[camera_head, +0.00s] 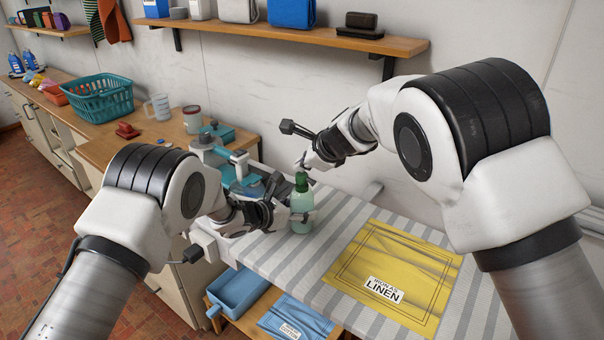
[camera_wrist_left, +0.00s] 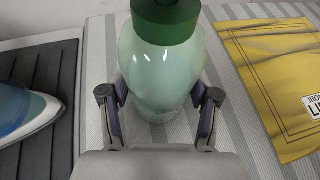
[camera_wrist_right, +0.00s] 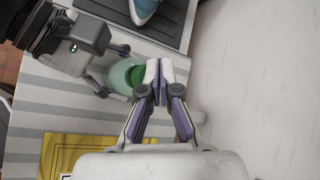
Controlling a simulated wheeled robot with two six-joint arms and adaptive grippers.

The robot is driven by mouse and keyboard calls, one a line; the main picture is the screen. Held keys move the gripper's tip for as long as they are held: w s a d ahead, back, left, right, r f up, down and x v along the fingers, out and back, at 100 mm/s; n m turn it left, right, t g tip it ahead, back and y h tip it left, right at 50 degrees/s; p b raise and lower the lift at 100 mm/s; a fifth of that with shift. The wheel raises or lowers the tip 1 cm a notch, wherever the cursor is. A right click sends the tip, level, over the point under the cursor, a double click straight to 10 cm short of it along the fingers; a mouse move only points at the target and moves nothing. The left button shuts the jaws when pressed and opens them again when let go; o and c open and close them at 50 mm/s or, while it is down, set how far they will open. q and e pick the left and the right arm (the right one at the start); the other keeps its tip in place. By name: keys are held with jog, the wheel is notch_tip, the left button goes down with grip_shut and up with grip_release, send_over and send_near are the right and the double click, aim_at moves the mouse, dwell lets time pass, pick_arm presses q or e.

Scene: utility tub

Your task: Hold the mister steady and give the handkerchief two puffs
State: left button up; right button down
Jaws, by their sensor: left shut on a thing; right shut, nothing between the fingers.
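The mister is a pale green bottle (camera_head: 302,208) with a dark green top (camera_head: 301,182), upright on the striped board. My left gripper (camera_head: 300,215) is shut on its body; the left wrist view shows the fingers (camera_wrist_left: 160,112) on either side of the bottle (camera_wrist_left: 162,62). My right gripper (camera_head: 304,162) is shut and empty, just above and beside the green top. In the right wrist view its closed fingertips (camera_wrist_right: 160,78) overlap the edge of the green top (camera_wrist_right: 139,82); contact cannot be told. The yellow handkerchief (camera_head: 400,262) lies flat to the right of the bottle, with a label reading "LINEN".
The striped board (camera_head: 285,255) has free room around the handkerchief. A blue iron (camera_head: 240,180) sits on a dark rest behind my left gripper. A wooden shelf (camera_head: 290,36) with boxes hangs above. A blue tub (camera_head: 238,290) and a blue cloth (camera_head: 295,322) lie below the board.

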aim_at(303, 175)
jog(key=shift+f, duration=0.7)
dwell(0.4)
dwell(0.3)
jog(key=shift+r, duration=1.1)
jog(key=shift+r, duration=2.55)
notch_tip(303, 175, up, 4)
jog(key=shift+s+f, duration=0.1)
jog(key=shift+f, duration=0.05)
